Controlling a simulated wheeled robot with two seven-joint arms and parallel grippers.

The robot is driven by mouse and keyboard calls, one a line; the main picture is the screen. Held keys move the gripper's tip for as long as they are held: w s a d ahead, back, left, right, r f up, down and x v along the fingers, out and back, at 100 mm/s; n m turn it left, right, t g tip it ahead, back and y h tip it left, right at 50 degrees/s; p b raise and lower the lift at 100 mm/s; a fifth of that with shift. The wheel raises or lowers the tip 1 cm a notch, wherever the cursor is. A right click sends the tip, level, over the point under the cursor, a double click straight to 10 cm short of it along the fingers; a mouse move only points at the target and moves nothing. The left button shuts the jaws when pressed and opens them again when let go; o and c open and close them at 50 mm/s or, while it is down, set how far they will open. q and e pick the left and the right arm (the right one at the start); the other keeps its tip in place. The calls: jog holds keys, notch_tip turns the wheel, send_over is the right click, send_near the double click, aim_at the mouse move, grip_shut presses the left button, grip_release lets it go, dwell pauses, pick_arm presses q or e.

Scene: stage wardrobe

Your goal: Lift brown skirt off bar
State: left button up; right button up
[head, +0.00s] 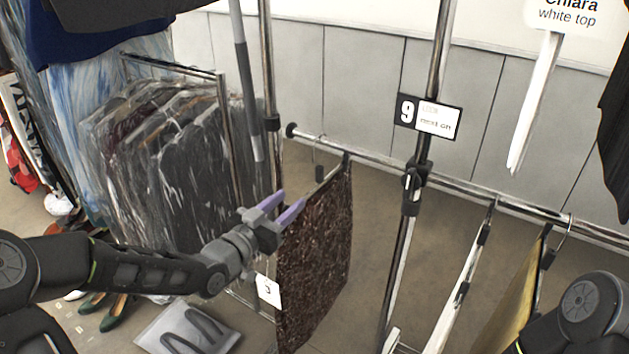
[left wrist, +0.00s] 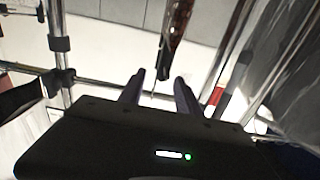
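The brown skirt (head: 318,255), dark and speckled, hangs from a clip hanger (head: 328,168) near the left end of the metal bar (head: 372,158). A white tag marked 3 (head: 268,290) shows at its left edge. My left gripper (head: 292,198) has purple fingers and is at the skirt's upper left edge. A narrow brown strip, seemingly the skirt edge-on (left wrist: 180,22), shows beyond the fingertips. My right gripper is out of view; only part of my right arm shows at lower right.
Plastic-covered garments (head: 180,160) hang on a rack at left. A white garment (head: 460,285) and a yellowish one (head: 515,300) hang farther right on the bar. An upright post (head: 400,255) with a number 9 sign (head: 428,115) stands right of the skirt. Shoes (head: 115,312) lie on the floor.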

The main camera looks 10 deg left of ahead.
pick_arm(q)
jog(key=b, duration=0.2)
send_near(318, 175)
jog(key=x, duration=0.3)
jog(key=shift+w+d+f, duration=0.2)
jog(key=shift+w, duration=0.15)
jog(key=b+x, duration=0.3)
jog(key=x, duration=0.2)
jog(key=shift+b+x, duration=0.4)
jog(key=shift+x, duration=0.4)
jog(key=shift+w, duration=0.1)
grip_shut()
jog(key=shift+r, duration=0.15)
dwell(0.4)
jog(key=shift+r+p, duration=0.35)
jog(key=shift+r, duration=1.35)
